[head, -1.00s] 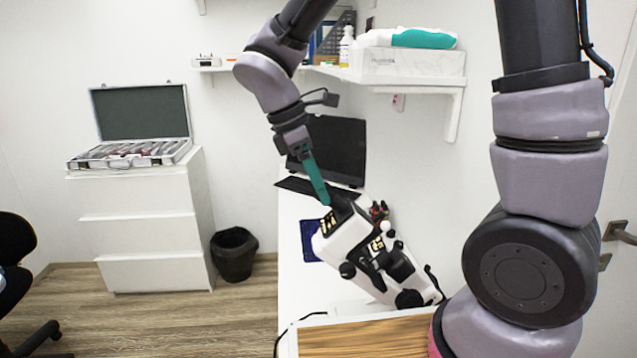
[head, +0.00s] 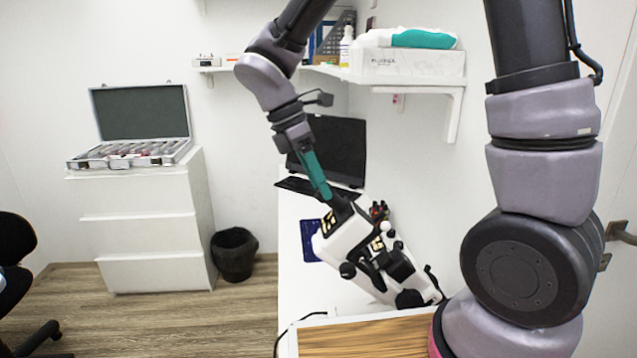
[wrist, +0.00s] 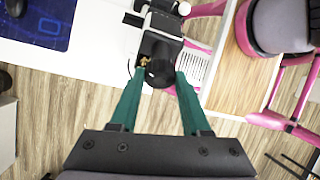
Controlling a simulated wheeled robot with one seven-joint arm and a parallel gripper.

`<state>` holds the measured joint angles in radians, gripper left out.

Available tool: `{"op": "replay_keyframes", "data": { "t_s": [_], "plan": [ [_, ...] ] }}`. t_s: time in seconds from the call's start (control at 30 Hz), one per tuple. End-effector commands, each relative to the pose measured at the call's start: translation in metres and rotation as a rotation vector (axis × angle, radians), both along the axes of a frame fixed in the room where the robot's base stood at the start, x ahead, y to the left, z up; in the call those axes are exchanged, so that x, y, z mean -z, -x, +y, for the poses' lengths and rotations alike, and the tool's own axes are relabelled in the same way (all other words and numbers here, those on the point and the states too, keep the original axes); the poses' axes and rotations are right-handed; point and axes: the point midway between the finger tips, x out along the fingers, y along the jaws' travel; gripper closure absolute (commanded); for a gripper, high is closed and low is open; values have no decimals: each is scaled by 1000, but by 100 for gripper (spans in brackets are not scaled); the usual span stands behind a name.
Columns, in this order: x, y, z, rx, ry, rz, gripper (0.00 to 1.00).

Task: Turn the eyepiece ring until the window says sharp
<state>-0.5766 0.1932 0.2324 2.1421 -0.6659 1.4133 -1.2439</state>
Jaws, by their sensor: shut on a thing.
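The white and black eye-test instrument (head: 345,238) lies on the white table, slanting down to the right in the head view. Its dark eyepiece ring (wrist: 160,73) shows in the wrist view between the teal fingers of my gripper (wrist: 161,80). The fingers are shut on the ring, one on each side. In the head view my gripper (head: 328,197) reaches down to the instrument's upper black end, and the ring is mostly hidden there. I cannot make out a window or any word on it in either view.
A blue mat (wrist: 38,22) with a black mouse lies on the table. A dark monitor (head: 338,150) and keyboard stand behind the instrument. A wall shelf (head: 420,82) holding boxes is above right. A wooden surface (head: 365,338) is near the front.

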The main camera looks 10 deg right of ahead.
Motion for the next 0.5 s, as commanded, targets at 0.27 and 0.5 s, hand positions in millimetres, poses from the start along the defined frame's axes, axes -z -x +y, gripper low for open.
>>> {"op": "replay_keyframes", "data": {
  "t_s": [0.27, 0.5],
  "plan": [
    [0, 0, 0, 0, -1, -2, 23],
    [-4, -1, 2, 1, -1, -2, 23]
  ]
}}
